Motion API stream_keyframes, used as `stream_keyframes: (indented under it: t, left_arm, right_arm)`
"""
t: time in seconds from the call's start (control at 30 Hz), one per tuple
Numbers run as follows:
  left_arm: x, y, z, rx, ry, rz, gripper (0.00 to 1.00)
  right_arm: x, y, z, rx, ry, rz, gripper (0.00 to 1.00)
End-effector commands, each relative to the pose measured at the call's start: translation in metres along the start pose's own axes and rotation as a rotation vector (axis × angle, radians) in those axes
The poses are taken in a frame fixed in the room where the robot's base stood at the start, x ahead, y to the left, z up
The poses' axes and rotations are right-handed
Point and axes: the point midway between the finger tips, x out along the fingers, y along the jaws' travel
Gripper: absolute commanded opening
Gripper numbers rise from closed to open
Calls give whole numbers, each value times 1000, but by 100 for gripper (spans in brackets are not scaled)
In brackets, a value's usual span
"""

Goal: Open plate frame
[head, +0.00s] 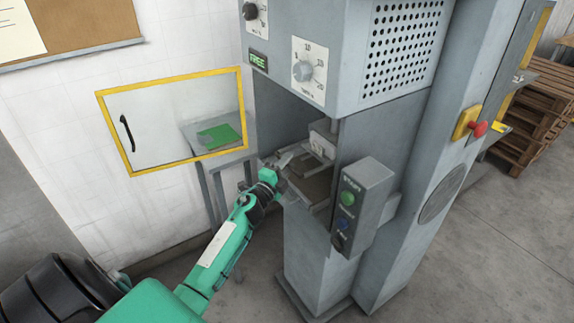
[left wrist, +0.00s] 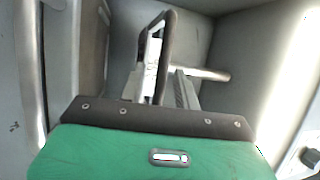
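My left gripper (head: 284,172) is at the front left edge of the opening in the grey machine (head: 345,120). In the head view it is beside a grey metal plate frame (head: 318,190), which lies low inside the opening. In the left wrist view, my fingers (left wrist: 168,85) point into the grey interior, close to a short round metal bar (left wrist: 212,74). Whether they touch or grip the bar cannot be told. Most of the frame's near left side is hidden by the gripper. My right gripper is not in view.
A clear door with a yellow frame (head: 170,78) and black handle (head: 127,133) stands swung out to the left. A control box (head: 362,205) with green and blue buttons is right of the opening. A small table (head: 228,155) stands behind the door. Pallets (head: 540,100) are far right.

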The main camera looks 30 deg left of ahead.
Motion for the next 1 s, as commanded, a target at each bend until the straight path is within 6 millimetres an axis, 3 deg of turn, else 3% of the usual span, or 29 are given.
stream_keyframes:
  t: [0.07, 0.2, 0.47, 0.67, 0.87, 1.0]
  left_arm:
    - [0, 0, 0, 0, 0, 0, 28]
    - [0, 0, 0, 0, 0, 0, 0]
    - [-1, 0, 0, 0, 0, 0, 0]
    - [-17, -2, 6, 0, 0, 2, 0]
    - [-59, -10, 24, 2, 1, 4, 0]
    - [-98, -18, 40, 1, 0, 5, 0]
  right_arm:
    - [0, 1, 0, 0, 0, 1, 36]
    - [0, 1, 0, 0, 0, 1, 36]
    - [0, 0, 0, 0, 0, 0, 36]
    - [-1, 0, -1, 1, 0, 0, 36]
    - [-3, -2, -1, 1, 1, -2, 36]
    - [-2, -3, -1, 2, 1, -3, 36]
